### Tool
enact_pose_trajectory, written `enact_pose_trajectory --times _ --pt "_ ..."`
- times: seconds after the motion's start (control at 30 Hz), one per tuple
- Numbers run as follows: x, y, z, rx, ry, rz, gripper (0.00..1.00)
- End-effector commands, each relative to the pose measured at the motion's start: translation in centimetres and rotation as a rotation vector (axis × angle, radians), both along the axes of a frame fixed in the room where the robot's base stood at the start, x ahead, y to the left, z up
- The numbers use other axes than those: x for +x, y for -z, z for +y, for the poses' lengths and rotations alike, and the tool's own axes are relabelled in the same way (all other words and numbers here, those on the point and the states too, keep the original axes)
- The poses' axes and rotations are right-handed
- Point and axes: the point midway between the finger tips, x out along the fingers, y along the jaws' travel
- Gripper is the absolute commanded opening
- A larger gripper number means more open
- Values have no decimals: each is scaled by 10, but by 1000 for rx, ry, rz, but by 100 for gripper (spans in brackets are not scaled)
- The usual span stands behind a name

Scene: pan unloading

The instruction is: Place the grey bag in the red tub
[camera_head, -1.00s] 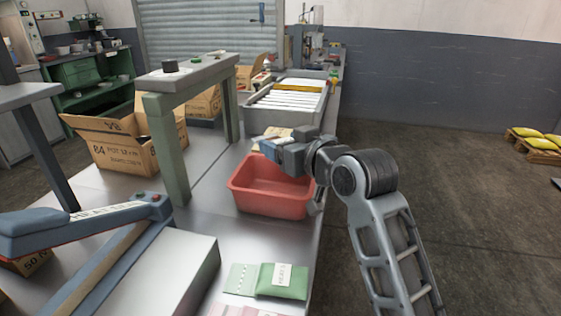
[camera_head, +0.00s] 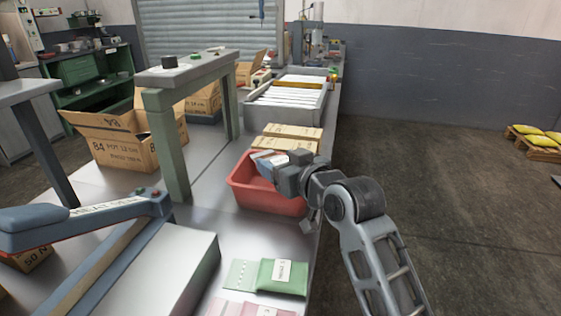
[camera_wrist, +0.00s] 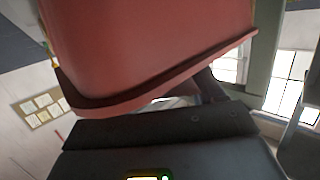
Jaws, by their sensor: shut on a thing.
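The red tub (camera_head: 262,200) stands on the metal bench near its right edge in the head view. My gripper (camera_head: 284,170) is at the tub's far right part, over its opening. It is shut on the grey bag (camera_head: 264,163), a small blue-grey shape with a pale patch, which overlaps the tub's far rim in the picture. I cannot tell how far the bag is below the rim. In the wrist view the red tub (camera_wrist: 150,40) fills the top, with its dark rim crossing above my gripper's dark body. The bag is not clear there.
Flat tan packets (camera_head: 288,137) lie behind the tub, before a grey tray (camera_head: 290,103) of white items. A green bag (camera_head: 283,276) and pink bag (camera_head: 250,309) lie in front. A green-legged frame (camera_head: 165,150) stands left. Open floor lies right.

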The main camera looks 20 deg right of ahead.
Motion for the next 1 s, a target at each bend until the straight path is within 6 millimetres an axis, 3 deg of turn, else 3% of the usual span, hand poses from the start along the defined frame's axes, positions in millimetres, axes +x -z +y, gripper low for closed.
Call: enact_pose_trajectory --times 0.27,0.3,0.57,0.8,1.0 --pt "0 5 0 0 0 -1 34" --pt "0 6 0 0 0 -1 69" --pt "0 6 0 0 0 0 93" --pt "0 5 0 0 0 0 93" --pt "-5 -8 -1 1 1 0 93"
